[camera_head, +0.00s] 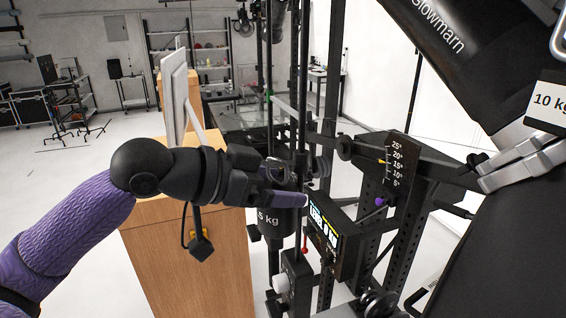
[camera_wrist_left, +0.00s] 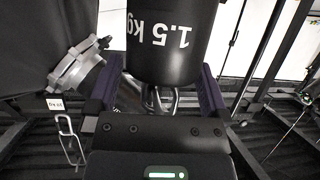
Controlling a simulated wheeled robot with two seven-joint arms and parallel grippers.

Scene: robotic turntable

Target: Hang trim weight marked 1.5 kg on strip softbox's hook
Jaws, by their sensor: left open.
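The trim weight (camera_wrist_left: 172,45) is a black cylinder marked 1.5 kg, its print upside down in the left wrist view. A metal loop at its end lies between my left fingers. My left gripper (camera_wrist_left: 158,92) is open, with a purple finger on each side of the weight's loop end; contact cannot be told. A black softbox-like body (camera_head: 440,50) fills the upper right. A metal link (camera_wrist_left: 68,138) hangs at the left; whether it is the hook is unclear.
A display box (camera_head: 332,232) and an angle scale (camera_head: 397,165) stand on the black frame right of my left gripper. A 10 kg label (camera_head: 552,107) is at the right edge.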

